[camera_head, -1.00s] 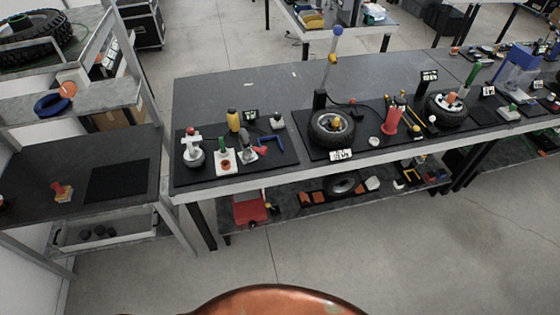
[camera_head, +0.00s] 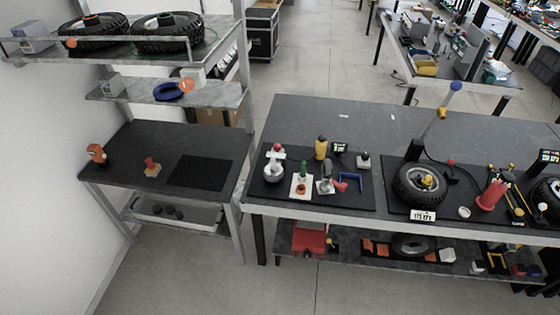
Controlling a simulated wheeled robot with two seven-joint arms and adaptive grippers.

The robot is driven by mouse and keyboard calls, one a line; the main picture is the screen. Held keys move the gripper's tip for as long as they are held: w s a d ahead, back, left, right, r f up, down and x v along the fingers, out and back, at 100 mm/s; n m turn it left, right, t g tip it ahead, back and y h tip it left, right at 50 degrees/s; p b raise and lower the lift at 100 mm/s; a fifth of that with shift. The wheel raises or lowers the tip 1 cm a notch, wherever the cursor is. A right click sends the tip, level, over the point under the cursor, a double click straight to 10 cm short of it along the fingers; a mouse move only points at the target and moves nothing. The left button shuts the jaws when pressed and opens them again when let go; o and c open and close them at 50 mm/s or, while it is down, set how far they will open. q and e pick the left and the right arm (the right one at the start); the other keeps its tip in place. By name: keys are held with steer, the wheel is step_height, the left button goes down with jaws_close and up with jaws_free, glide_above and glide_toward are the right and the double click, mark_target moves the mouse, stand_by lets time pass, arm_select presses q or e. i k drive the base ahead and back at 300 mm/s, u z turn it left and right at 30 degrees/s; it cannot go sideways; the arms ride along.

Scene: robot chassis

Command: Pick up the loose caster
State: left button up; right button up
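Neither of my grippers shows in the head view. I cannot tell for sure which object is the loose caster. A small orange-red object (camera_head: 97,154) with a dark part stands at the left of the dark left-hand bench (camera_head: 130,140). A red piece on a tan base (camera_head: 152,167) stands to its right. On a black mat on the middle table, a white and grey caster-like piece (camera_head: 273,170) with a red top stands at the left. A grey piece (camera_head: 325,183) with a red part lies further right on that mat.
A black mat (camera_head: 201,173) on the left bench is bare. Shelves above hold tires (camera_head: 168,36) and a blue ring (camera_head: 168,91). A wheel (camera_head: 419,184) and tools lie on the middle table (camera_head: 300,118). Grey floor (camera_head: 200,275) in front is clear.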

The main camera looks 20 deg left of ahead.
mark_target(324, 187)
steer(key=u, duration=0.55)
steer(key=i, duration=0.6)
steer(key=u, duration=0.3)
